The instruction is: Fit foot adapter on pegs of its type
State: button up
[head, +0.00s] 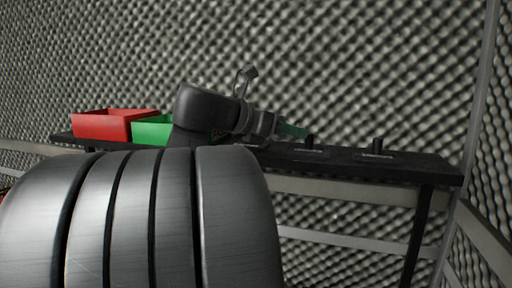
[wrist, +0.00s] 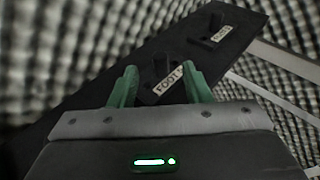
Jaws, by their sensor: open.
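My gripper (wrist: 162,78) is open in the wrist view, its two green fingers apart with nothing visibly held between them. Beyond the fingertips lies a white label reading FOOT (wrist: 166,85) on the dark table, with a small dark upright piece (wrist: 160,66) just behind it. I cannot tell whether that piece is a bare peg or an adapter. In the head view my gripper (head: 293,131) reaches right over the table, its green fingers close to a dark upright piece (head: 310,142). No separate foot adapter can be made out.
A second dark upright piece (head: 377,146) stands farther right, with a label (wrist: 225,33) in the wrist view. A red bin (head: 115,126) and a green bin (head: 152,129) stand at the table's left end. Foam walls rise behind and at right.

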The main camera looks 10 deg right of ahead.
aim_at(310, 136)
jog(key=shift+p+x, duration=0.4)
jog(key=shift+x, duration=2.85)
jog(key=shift+a, duration=0.1)
grip_shut()
